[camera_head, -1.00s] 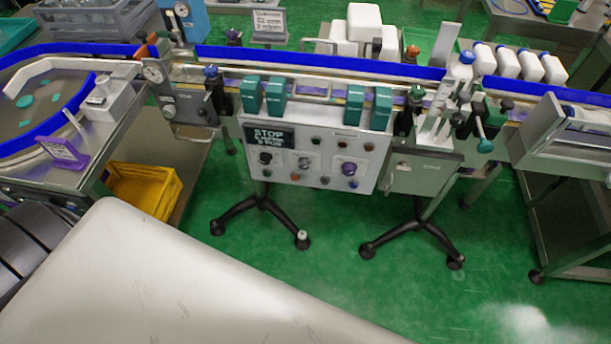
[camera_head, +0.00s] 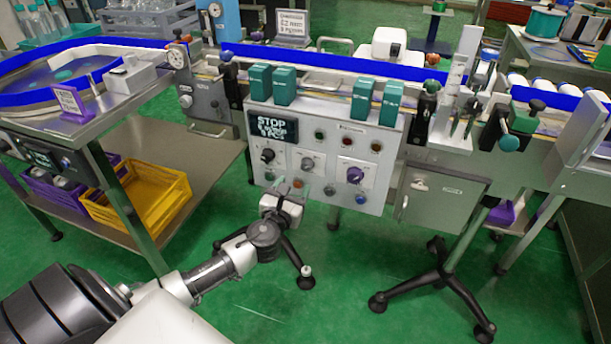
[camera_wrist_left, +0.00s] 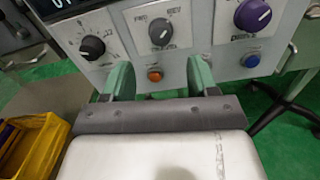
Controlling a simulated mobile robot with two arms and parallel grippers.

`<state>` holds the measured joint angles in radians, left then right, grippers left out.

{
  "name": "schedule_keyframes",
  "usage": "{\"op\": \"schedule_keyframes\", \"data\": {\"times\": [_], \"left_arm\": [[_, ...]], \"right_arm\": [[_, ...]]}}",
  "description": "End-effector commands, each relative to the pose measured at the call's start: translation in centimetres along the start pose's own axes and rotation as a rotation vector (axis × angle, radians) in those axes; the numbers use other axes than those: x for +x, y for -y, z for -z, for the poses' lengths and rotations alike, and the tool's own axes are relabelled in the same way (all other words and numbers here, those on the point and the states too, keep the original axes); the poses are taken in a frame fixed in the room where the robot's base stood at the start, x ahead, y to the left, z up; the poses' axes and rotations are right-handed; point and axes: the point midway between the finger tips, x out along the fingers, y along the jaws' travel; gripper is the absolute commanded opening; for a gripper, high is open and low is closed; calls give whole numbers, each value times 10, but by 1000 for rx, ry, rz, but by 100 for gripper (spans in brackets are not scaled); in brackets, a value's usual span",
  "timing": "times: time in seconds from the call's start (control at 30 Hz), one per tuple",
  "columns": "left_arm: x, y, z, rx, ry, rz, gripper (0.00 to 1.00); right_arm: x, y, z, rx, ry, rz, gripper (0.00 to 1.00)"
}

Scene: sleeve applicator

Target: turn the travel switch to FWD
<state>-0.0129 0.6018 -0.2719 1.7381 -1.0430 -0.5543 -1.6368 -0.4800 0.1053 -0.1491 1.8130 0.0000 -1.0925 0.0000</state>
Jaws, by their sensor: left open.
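The control panel (camera_head: 325,140) has three knobs in a row. The middle grey knob (camera_head: 307,163) appears to be the travel switch; it also shows in the left wrist view (camera_wrist_left: 161,31), under small labels that seem to read FWD at left and REV at right. My left gripper (camera_head: 287,192) is just below the panel's knob row. In the left wrist view its green fingers (camera_wrist_left: 160,78) are open and empty, below the grey knob and apart from it.
An orange button (camera_wrist_left: 154,75) shows between my fingers, and a blue button (camera_wrist_left: 251,60) lies to the right. A display (camera_head: 272,129) reads STOP above the knobs. A yellow crate (camera_head: 140,195) sits on the lower shelf at left. A grey box (camera_head: 440,198) adjoins the panel's right.

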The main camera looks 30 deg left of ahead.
Motion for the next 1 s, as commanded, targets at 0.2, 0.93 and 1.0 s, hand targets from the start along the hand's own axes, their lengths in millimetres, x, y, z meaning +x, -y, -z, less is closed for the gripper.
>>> {"op": "schedule_keyframes", "data": {"times": [0.2, 0.93, 1.0], "left_arm": [[44, 0, 1, -4, 1, -2, 59], [78, 0, 1, -5, -3, 0, 40], [78, 0, 1, -5, -3, 0, 30]], "right_arm": [[-17, -1, 8, 2, -13, -2, 0], [-39, -2, 16, 4, -22, -4, 0], [-39, -2, 16, 4, -22, -4, 0]]}}
